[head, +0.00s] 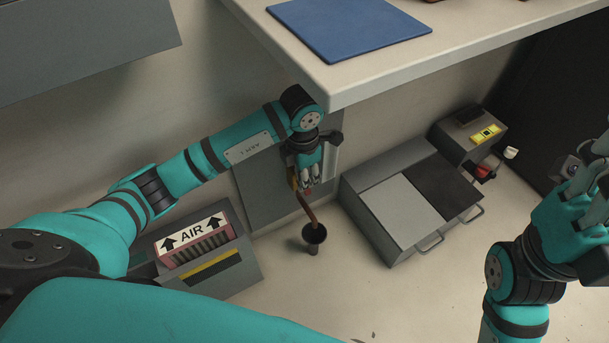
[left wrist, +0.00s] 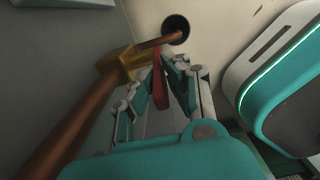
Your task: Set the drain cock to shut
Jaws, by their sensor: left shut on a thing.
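The drain cock has a brass body (left wrist: 118,66) on a copper pipe and a red lever (left wrist: 160,84), seen in the left wrist view. My left gripper (head: 309,184) is low beside the grey cabinet under the bench corner. It also shows in the left wrist view (left wrist: 163,72), with its fingers closed on either side of the red lever. The lever lies at an angle to the copper pipe. In the head view the gripper hides most of the cock. My right gripper (head: 578,180) is at the right edge, away from the cock; its jaw opening is unclear.
The copper pipe (head: 309,211) ends over a dark drain cup (head: 314,234) on the floor. An AIR-labelled filter box (head: 222,268) stands left of it. A grey drawer unit (head: 375,218) stands right. The bench (head: 345,85) overhangs above.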

